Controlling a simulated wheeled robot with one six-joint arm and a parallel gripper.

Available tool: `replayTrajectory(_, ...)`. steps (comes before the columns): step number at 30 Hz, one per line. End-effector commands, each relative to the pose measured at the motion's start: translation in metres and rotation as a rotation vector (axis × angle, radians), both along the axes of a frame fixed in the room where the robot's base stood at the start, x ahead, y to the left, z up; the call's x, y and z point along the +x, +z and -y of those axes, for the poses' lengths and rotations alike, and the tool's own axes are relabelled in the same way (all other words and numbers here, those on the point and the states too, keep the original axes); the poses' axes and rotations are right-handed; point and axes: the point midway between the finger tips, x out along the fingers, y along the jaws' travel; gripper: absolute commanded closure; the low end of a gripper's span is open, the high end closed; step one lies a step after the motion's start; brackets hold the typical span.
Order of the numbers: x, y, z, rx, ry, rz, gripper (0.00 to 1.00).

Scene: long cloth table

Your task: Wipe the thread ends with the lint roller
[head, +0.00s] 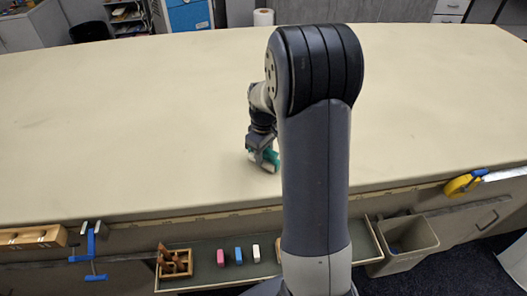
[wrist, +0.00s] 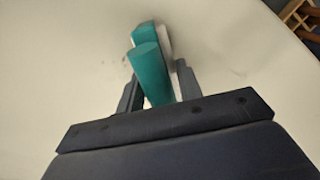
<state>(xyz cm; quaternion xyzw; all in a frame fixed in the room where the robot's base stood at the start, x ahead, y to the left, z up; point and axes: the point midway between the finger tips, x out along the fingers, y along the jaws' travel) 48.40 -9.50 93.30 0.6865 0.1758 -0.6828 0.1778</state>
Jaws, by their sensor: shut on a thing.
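The lint roller shows in the wrist view as a teal handle (wrist: 150,72) with a white part (wrist: 166,42) beyond it. My gripper (wrist: 158,88) is shut on the teal handle, one finger on each side. In the head view my gripper (head: 262,150) is low over the cloth table, near its front edge, with the teal of the lint roller (head: 271,156) at its tip. I cannot tell whether the roller touches the cloth. Faint dark specks, perhaps the thread ends (wrist: 125,61), lie beside the roller in the wrist view; they are too small to make out clearly.
The cloth table (head: 120,110) is mostly bare. Along its front hang a tray (head: 205,283) with a wooden holder (head: 174,262) and pink, blue and white blocks, and a beige bin (head: 408,245). A blue clamp (head: 91,250) and yellow tape tool (head: 462,184) are at the edge.

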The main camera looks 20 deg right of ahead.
Motion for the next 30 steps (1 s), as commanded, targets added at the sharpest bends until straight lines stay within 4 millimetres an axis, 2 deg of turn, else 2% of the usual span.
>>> replayTrajectory(3,-0.003,-0.004,-0.001,0.003,0.0,-0.013,0.84)
replayTrajectory(7,-0.003,0.001,-0.001,0.003,0.0,-0.013,0.84)
replayTrajectory(22,-0.001,0.053,0.0,0.002,0.0,-0.005,0.84)
replayTrajectory(25,-0.001,0.059,0.0,0.002,0.0,-0.005,0.84)
replayTrajectory(30,-0.001,0.058,0.0,0.002,0.0,-0.005,0.84)
